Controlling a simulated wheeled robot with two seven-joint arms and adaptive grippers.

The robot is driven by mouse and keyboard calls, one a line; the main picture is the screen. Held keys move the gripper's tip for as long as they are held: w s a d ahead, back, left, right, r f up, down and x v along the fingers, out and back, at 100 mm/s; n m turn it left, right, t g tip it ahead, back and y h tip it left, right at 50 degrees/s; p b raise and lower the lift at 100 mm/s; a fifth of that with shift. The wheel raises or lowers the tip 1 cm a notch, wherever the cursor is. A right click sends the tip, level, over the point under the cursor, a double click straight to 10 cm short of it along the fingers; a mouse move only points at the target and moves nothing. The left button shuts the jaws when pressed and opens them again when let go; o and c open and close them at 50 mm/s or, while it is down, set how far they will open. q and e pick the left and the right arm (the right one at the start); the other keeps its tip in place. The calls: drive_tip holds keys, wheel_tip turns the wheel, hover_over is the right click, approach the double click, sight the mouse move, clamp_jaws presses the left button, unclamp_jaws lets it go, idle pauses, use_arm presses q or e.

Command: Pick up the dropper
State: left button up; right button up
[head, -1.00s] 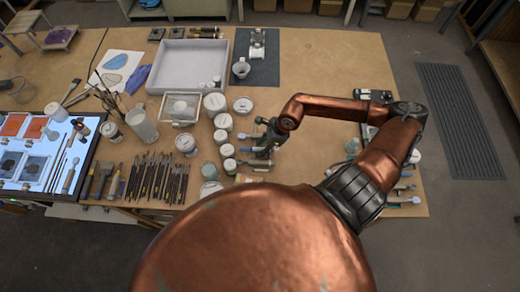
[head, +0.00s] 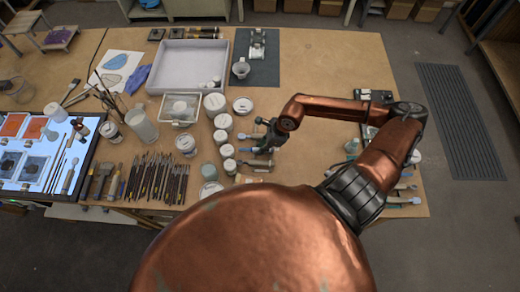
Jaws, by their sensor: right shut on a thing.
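My right gripper (head: 258,143) is over the wood table, just right of the column of white-lidded jars. It points left and is low over the table top. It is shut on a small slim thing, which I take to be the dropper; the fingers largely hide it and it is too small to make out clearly. I cannot tell whether it is clear of the table. My left gripper is not in view.
White-lidded jars (head: 221,137) stand close left of the right gripper. A grey tray (head: 162,82) and a dark mat (head: 258,72) lie farther back. Many slim tools (head: 157,178) lie at the front. A lit panel (head: 40,150) is at left. The table's back right is clear.

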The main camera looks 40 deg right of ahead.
clamp_jaws()
drive_tip(key=shift+r+p, duration=0.35)
drive_tip(key=shift+p, duration=0.1)
wheel_tip(320, 180, up, 2)
drive_tip(key=shift+d+r+b, duration=0.1)
drive_tip(key=shift+b, duration=0.85)
drive_tip(key=s+a+r+b, duration=0.4)
drive_tip(key=s+a+r, duration=0.3)
drive_tip(key=a+r, duration=0.3)
drive_tip(key=shift+s+a+r+b, duration=0.3)
drive_tip(key=shift+s+a+b, duration=0.05)
drive_tip(key=shift+a, duration=0.6)
drive_tip(key=shift+s, duration=0.1)
